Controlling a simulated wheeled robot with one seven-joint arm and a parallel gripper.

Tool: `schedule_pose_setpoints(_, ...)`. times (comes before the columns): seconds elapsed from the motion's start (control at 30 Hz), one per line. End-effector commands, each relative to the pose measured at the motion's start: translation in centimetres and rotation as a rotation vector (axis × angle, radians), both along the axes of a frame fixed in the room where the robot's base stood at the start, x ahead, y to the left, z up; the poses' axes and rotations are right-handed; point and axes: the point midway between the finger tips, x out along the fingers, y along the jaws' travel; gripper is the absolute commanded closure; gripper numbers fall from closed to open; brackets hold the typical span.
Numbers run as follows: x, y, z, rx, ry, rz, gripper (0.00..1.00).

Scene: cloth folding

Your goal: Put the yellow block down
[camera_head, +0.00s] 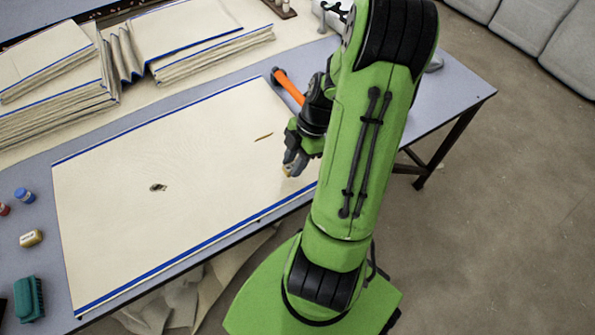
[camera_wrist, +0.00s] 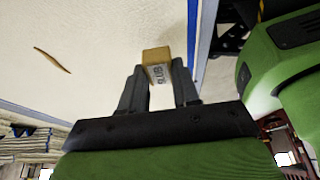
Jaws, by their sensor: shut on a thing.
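The yellow block (camera_wrist: 156,55) is small, with a pale lettered face, and sits between the two fingertips in the wrist view. My gripper (camera_wrist: 157,75) is shut on it. In the camera_head view my gripper (camera_head: 292,165) is over the right end of the cream cloth (camera_head: 120,215), near its blue-striped front edge. Only a sliver of the block (camera_head: 287,170) shows there, as the fingers hide most of it. I cannot tell whether the block touches the cloth. The cloth lies flat and bears a dark spot (camera_head: 158,187) and a thin brown mark (camera_head: 264,137).
Folded cloths (camera_head: 50,95) are stacked at the back left. An orange-handled tool (camera_head: 288,86) lies behind my gripper. A blue-capped jar (camera_head: 25,195), a pale labelled block (camera_head: 31,238) and a green brush-like item (camera_head: 28,298) stand at the left. The cloth's middle is mostly clear.

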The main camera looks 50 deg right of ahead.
Motion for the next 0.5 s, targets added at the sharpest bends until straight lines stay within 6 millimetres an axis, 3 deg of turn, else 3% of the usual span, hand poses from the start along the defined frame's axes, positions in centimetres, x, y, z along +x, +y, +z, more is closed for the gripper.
schedule_pose_setpoints(0.2, 0.0, 0.1, -3.7, 0.002, 0.001, 0.001, 0.98)
schedule_pose_setpoints(0.5, 0.0, 0.0, -3.8, -0.001, 0.000, 0.000, 0.98)
